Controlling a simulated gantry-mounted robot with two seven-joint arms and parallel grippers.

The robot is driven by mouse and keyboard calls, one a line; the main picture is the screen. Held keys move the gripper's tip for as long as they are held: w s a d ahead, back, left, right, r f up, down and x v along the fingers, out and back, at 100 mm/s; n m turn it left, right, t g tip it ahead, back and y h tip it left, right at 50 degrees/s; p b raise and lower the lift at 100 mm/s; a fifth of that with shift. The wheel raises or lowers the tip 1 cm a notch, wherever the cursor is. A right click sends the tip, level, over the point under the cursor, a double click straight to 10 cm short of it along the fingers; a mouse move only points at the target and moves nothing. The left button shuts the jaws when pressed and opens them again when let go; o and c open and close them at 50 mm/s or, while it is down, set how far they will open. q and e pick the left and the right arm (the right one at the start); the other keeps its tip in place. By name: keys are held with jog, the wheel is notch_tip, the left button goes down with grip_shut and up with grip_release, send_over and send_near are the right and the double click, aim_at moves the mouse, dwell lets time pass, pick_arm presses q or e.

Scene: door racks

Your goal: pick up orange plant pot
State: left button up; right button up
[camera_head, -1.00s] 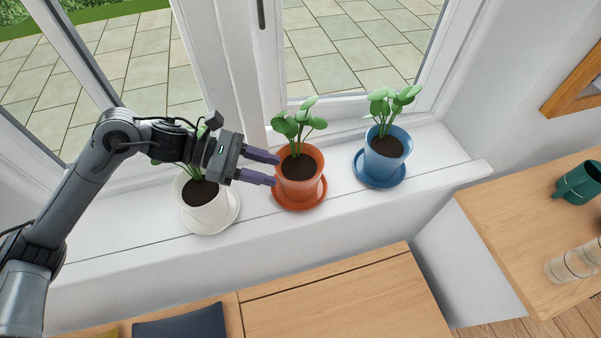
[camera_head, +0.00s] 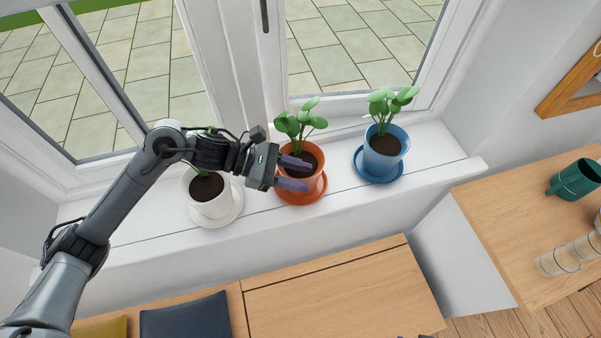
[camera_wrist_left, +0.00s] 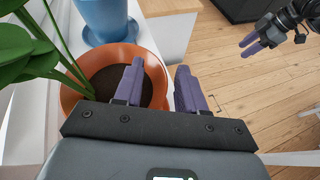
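The orange plant pot (camera_head: 316,186) stands upright on its orange saucer on the windowsill, with dark soil and a green plant. My left gripper (camera_head: 308,175) comes in from the left at the pot's near side. In the left wrist view its fingers (camera_wrist_left: 160,67) are apart: one is over the soil inside the orange pot (camera_wrist_left: 72,98), the other is outside the rim, with the rim between them. Contact with the rim cannot be told. My right gripper (camera_wrist_left: 250,46) shows far off at the upper right of the wrist view, fingers apart and empty.
A white pot (camera_head: 212,208) stands left of the orange one and a blue pot (camera_head: 384,160) right of it. The window frame is behind. A wooden bench (camera_head: 345,300) lies below the sill. A table with a green mug (camera_head: 575,181) and glasses is at right.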

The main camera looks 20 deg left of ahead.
pick_arm(q)
grip_shut()
jog(key=shift+f, duration=0.1)
dwell(1.1)
